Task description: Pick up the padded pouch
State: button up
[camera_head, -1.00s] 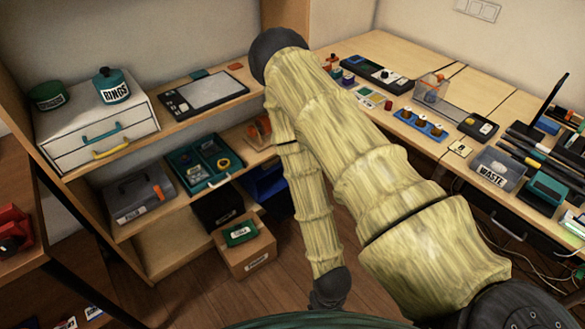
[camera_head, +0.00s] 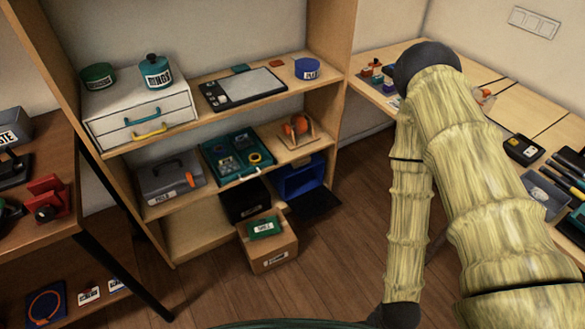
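I cannot make out with certainty which thing is the padded pouch. My arm comes up on the right and bends down from a dark joint. Its lower link ends in a dark part at the bottom edge, well to the right of the green item. My gripper's fingers do not show.
The shelf unit holds a white drawer box (camera_head: 138,116), a dark tablet-like panel (camera_head: 243,87), a grey case (camera_head: 170,180) and a teal tray (camera_head: 237,152). A cardboard box (camera_head: 272,253) and a blue bin (camera_head: 299,178) stand low. Open wooden floor (camera_head: 340,235) lies in front.

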aim_at(266, 227)
jog(key=u, duration=0.1)
jog(key=i, duration=0.95)
jog(key=u, duration=0.3)
